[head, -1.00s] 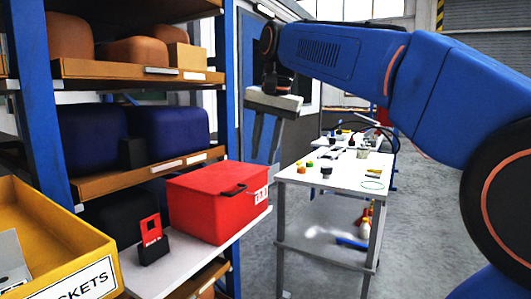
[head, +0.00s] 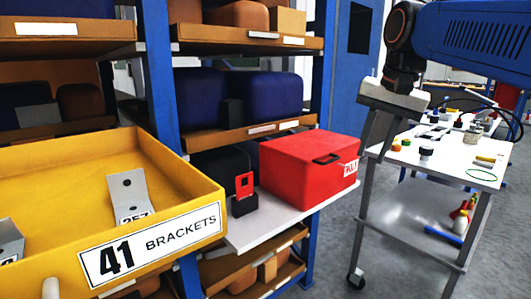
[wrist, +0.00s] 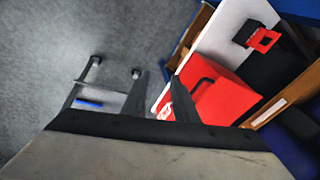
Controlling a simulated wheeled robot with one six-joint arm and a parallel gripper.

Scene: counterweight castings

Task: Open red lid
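A red box (head: 300,178) stands on a white shelf board with its red lid (head: 300,146) shut. A black handle (head: 327,158) sits on the lid, and a white label (head: 350,168) is on the box's right side. My gripper (head: 373,153) hangs fingers down to the right of the box, apart from it. In the wrist view, the red box (wrist: 222,97) and its black handle (wrist: 202,85) lie beyond the right finger, partly hidden by it. The two fingers of my gripper (wrist: 160,88) are apart with nothing between them.
A yellow bin (head: 190,190) labelled 41 brackets is at the near left. A black and red stand (head: 244,195) is just left of the box. A blue post (head: 318,100) rises behind the box. A white cart (head: 450,165) with small items stands at right. Another shelf hangs above the box.

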